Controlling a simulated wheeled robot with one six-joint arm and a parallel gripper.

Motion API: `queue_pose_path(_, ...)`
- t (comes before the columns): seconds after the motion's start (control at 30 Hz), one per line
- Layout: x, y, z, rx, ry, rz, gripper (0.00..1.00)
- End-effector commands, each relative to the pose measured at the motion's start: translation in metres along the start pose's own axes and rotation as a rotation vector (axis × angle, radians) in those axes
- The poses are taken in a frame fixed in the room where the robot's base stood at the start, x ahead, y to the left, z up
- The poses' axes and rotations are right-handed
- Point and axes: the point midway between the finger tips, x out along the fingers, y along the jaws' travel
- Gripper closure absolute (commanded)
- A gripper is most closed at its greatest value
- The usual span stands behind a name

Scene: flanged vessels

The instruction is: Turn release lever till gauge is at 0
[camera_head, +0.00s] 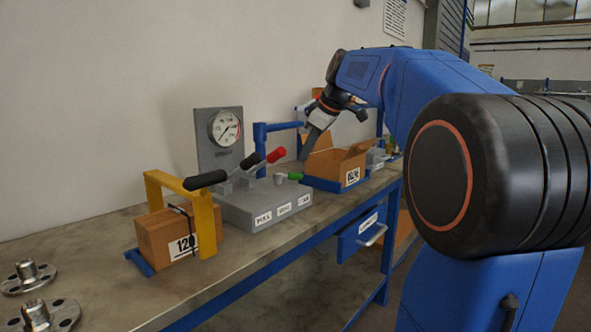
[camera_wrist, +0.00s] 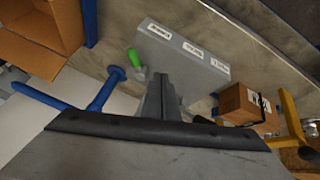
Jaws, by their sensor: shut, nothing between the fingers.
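A grey lever block (camera_head: 262,207) stands on the bench with three white labels on its front. It carries levers with a black handle (camera_head: 205,180), a red handle (camera_head: 276,155) and a green handle (camera_head: 293,176). Which one is the release lever I cannot tell. The round white gauge (camera_head: 225,128) sits on a grey upright plate behind the block; its reading is too small to tell. My gripper (camera_head: 305,153) is shut and empty, above and right of the block. In the wrist view its fingers (camera_wrist: 163,92) point toward the block (camera_wrist: 185,48), close beside the green handle (camera_wrist: 135,59).
An open cardboard box (camera_head: 340,165) in a blue tray stands right of the block. A yellow frame (camera_head: 206,222) over a closed box (camera_head: 165,238) stands at left. A blue rail (camera_head: 261,135) rises behind. Metal flanges (camera_head: 28,275) lie at the near left.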

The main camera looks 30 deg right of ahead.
Motion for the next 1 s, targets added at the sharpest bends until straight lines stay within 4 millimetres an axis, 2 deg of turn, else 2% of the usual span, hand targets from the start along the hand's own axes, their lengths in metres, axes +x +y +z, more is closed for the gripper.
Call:
queue_pose_path(0.1,-0.013,0.001,-0.001,-0.156,-0.023,0.042,1.0)
queue_pose_path(0.2,-0.018,0.002,-0.001,-0.228,-0.035,0.058,1.0)
queue_pose_path(0.37,-0.013,0.003,-0.001,-0.258,-0.042,0.062,1.0)
queue_pose_path(0.47,-0.002,0.004,0.0,-0.256,-0.041,0.062,1.0)
queue_pose_path(0.97,0.085,0.009,0.003,-0.253,-0.041,0.061,1.0)
queue_pose_path(1.0,0.087,0.017,0.002,-0.252,-0.041,0.062,1.0)
